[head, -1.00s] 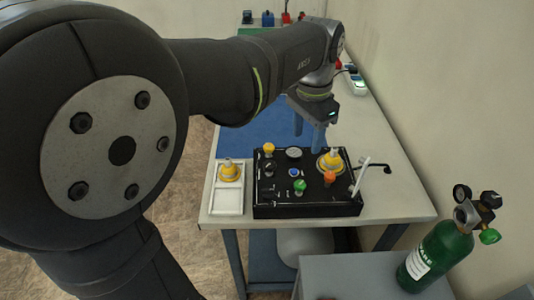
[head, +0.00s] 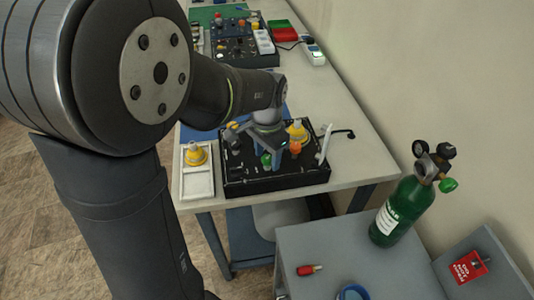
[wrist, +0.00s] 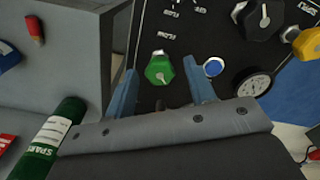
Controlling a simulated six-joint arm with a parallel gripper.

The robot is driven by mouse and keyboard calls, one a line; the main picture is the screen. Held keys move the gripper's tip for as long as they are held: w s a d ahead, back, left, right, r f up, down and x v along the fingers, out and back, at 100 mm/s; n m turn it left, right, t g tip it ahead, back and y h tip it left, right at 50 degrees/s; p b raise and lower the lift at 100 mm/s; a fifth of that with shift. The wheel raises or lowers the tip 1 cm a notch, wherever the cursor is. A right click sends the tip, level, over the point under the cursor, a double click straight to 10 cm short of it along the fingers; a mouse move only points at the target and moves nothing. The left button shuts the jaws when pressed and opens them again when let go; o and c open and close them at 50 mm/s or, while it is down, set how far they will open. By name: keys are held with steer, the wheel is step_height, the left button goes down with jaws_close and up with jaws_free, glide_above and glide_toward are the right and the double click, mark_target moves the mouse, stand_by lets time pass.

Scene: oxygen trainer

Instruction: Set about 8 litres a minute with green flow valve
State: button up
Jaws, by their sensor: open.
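The green flow valve (head: 266,159) is a small knob on the front part of the black trainer panel (head: 240,184). It also shows in the wrist view (wrist: 159,72) with a pale pointer mark on top. My gripper (head: 266,148) is open above the panel at the green knob. In the wrist view its two blue fingers (wrist: 160,80) lie one on each side of the knob, with visible gaps. I cannot tell how far the fingertips reach down beside it. A round dial gauge (wrist: 253,85) is partly in view at the right, its reading too small to tell.
A blue button (wrist: 213,67) sits just right of the right finger. An orange knob (head: 295,147) and a yellow cone fitting (head: 298,131) are close by. A white tray (head: 198,185) stands left of the panel. A green spare cylinder (head: 405,205) stands on the grey stand.

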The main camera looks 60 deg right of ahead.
steer(key=c, duration=1)
steer(key=shift+n, duration=0.4)
steer(key=n, duration=1.8)
steer(key=shift+n, duration=0.3)
